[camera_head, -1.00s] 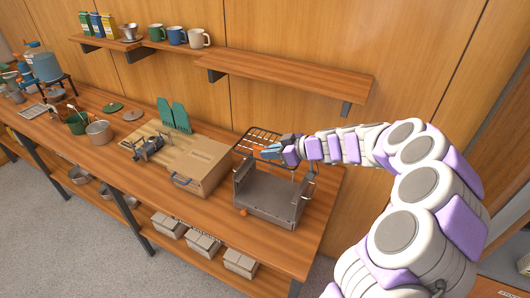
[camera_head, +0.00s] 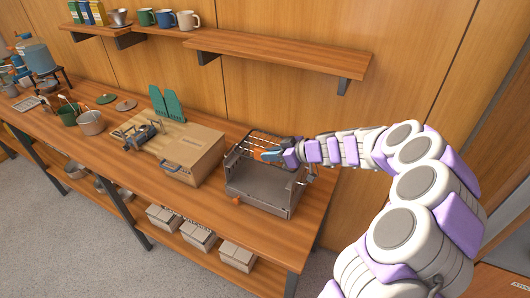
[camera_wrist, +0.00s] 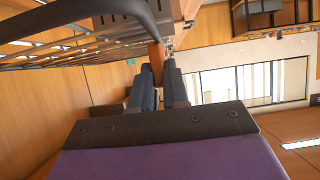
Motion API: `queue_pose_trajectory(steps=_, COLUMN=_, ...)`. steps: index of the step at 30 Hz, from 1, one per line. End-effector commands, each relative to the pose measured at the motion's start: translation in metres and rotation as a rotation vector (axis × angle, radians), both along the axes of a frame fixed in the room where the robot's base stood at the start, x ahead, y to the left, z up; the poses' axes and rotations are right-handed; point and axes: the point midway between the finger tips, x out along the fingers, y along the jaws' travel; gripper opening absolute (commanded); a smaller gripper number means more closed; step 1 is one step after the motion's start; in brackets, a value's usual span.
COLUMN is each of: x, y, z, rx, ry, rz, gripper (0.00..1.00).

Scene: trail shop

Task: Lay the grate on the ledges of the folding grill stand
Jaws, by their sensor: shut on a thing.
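The dark wire grate (camera_head: 244,149) is in my gripper (camera_head: 270,155), over the back part of the folding grill stand. The grate's bars also show at the upper left in the wrist view (camera_wrist: 62,52). My gripper (camera_wrist: 163,84) is shut on the grate's orange-brown handle (camera_wrist: 156,55). The grey folding grill stand (camera_head: 258,190) is open and upright on the bench, with side walls and orange knobs. The gripper and grate hide part of its back and right side. I cannot tell whether the grate touches the ledges.
A cardboard box (camera_head: 194,155) with a wooden board and a small metal stove (camera_head: 139,136) stands left of the grill stand. Wall shelves (camera_head: 285,54) hang above the wooden bench (camera_head: 150,190). Pots (camera_head: 90,122) and lids are farther left. Bench space right of the stand is narrow.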

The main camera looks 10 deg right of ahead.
Motion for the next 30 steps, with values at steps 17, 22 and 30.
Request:
queue_pose_trajectory(steps=17, x=0.0, y=0.008, z=-0.04, rx=-0.003, ry=0.001, rz=0.002, gripper=0.0)
queue_pose_trajectory(steps=22, x=0.0, y=0.006, z=-0.041, rx=-0.003, ry=-0.001, rz=0.001, gripper=0.0)
queue_pose_trajectory(steps=30, x=0.0, y=0.011, z=-0.041, rx=-0.007, ry=-0.001, rz=0.003, gripper=0.0)
